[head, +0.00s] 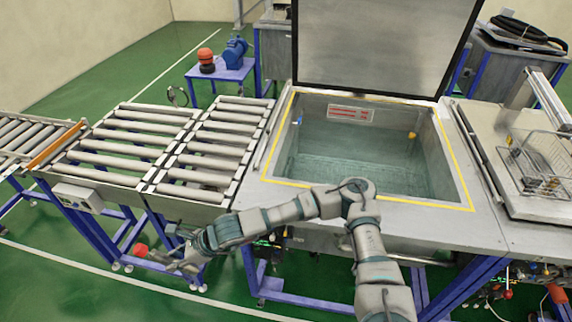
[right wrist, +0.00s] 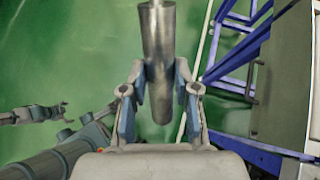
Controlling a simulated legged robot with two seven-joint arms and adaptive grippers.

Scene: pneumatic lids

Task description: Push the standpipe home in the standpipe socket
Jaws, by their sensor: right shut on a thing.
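The standpipe (right wrist: 158,45) is a plain grey metal cylinder with a narrower upper end, seen in the right wrist view. My right gripper (head: 180,262) is shut on it, its two fingers on either side in the right wrist view (right wrist: 160,82). In the head view, this gripper is low at the left, in front of the roller conveyor and away from the tank; the pipe is hard to make out there. I cannot make out the standpipe socket.
The open steel tank (head: 455,160) has a yellow-lined rim, a raised lid (head: 375,45) and a watery-looking interior. A roller conveyor (head: 120,150) adjoins its left side. A wire basket (head: 540,160) stands on the right. A red round thing (head: 141,250) shows beside my right gripper.

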